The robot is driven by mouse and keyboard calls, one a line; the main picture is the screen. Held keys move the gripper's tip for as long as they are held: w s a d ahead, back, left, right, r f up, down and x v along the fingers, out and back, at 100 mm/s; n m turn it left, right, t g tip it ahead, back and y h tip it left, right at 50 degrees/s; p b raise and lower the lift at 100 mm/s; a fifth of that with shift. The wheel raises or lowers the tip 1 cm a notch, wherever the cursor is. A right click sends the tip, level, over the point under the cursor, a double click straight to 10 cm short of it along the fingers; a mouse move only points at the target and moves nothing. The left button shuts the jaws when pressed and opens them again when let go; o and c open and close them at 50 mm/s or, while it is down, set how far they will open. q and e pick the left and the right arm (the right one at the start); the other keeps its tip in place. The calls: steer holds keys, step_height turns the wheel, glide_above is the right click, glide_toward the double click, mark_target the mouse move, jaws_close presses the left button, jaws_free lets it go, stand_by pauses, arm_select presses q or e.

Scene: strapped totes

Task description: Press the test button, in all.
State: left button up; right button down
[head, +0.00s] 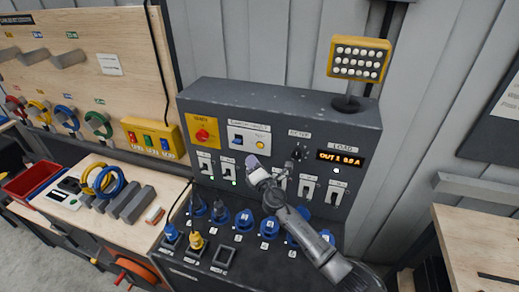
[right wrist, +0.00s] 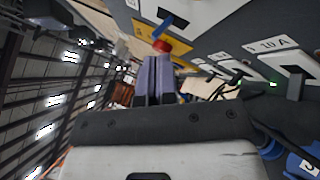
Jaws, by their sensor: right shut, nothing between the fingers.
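The sockets' grey control panel (head: 300,118) stands ahead in the head view. A small round amber button (head: 261,145), which I take for the test button, sits on a white plate (head: 249,131) beside a dark switch (head: 237,140). The label is too small to read. My right gripper (head: 252,161) is shut and empty, its tips just below and left of that button; contact cannot be told. In the right wrist view the shut purple fingers (right wrist: 153,78) point along the panel, and the amber button cannot be made out. My left gripper is out of view.
A red knob (head: 202,135) on a yellow plate is left of the white plate. Several white breaker switches (head: 228,170) line the panel below. An orange display (head: 341,159) is at right. Blue sockets (head: 244,220) and a yellow plug (head: 196,241) are on the lower shelf.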

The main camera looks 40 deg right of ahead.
mark_target(260, 146)
steer(key=w+d+b, duration=0.1)
steer(key=d, duration=0.1)
steer(key=w+d+b, duration=0.1)
steer(key=shift+w+d, duration=0.15)
steer(key=shift+d, duration=0.2)
stand_by(1.0)
stand_by(0.8)
steer(key=shift+w+d, duration=0.1)
steer(key=shift+w+d+b, duration=0.15)
steer(key=shift+d+b, duration=0.1)
steer(key=shift+b, duration=0.1)
